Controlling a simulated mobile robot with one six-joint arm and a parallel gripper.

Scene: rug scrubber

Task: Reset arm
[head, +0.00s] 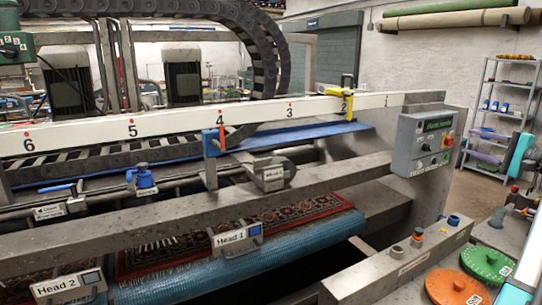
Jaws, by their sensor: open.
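My gripper and arm do not show in the head view. The rug scrubber fills the view. Its white numbered rail (180,125) runs across, marked 1 to 6 from right to left. A blue bracket (211,142) sits at mark 4 and a yellow bracket (346,98) at mark 2. A patterned rug (180,245) lies on a blue roller (285,250) below. Labelled plates "Head 1" (237,238) and "Head 2" (68,287) stand in front of it. No part is clearly labelled as an arm.
A grey control box (422,142) with a green display and red button is mounted at the right. Green (487,264) and orange (458,288) discs lie at the lower right. A metal shelf (503,110) stands at the far right. Some floor (478,195) is clear before it.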

